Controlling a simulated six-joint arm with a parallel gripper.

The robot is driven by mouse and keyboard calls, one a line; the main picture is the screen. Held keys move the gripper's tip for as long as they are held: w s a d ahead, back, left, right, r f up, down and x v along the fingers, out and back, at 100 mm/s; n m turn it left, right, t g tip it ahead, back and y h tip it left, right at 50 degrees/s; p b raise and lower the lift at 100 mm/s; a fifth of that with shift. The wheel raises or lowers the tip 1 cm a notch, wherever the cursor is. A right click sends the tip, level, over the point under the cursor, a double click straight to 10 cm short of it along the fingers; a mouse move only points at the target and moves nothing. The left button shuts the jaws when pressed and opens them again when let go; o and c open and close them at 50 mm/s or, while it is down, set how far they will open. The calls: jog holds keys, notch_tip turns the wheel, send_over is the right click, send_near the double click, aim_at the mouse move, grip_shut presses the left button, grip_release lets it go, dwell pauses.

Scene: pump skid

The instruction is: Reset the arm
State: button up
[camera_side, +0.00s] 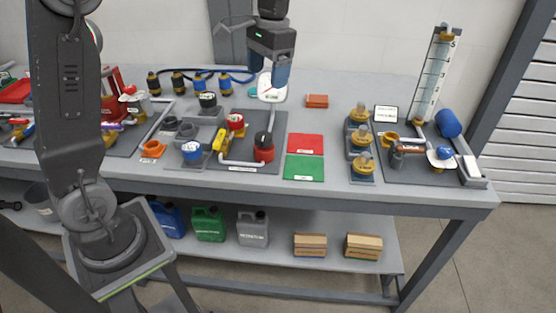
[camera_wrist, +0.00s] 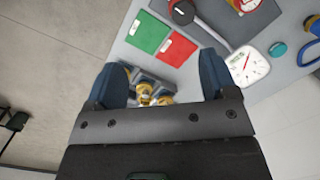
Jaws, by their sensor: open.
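My gripper (camera_side: 281,78) hangs above the back of the workbench, well clear of the table top. In the wrist view its two dark blue fingers (camera_wrist: 162,78) are spread wide, with nothing held between them. Brass-coloured fittings in a grey rack (camera_wrist: 150,88) show through the gap, farther off and apart from the fingers. In the side view a white dial gauge (camera_side: 268,92) appears just below the fingers; whether they touch it I cannot tell from that view. In the wrist view the gauge (camera_wrist: 250,66) lies off to the right, outside the jaws.
A red mat (camera_side: 305,144) and a green mat (camera_side: 303,168) lie bare near the bench front. Brass fittings (camera_side: 360,140) stand in a row right of them. A tall graduated tube (camera_side: 433,75) rises at the right. A pump assembly (camera_side: 263,153) stands left of the mats.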

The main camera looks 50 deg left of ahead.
jog(key=s+d+f+t, duration=0.1)
jog(key=s+d+t, duration=0.2)
jog(key=s, duration=0.7)
jog(key=s+d+f+t, duration=0.1)
jog(key=s+d+t, duration=0.2)
jog(key=s, duration=0.7)
jog(key=shift+s+d+f+t+h, duration=0.15)
jog(key=shift+s+d+t+h, duration=0.15)
jog(key=shift+d, duration=0.15)
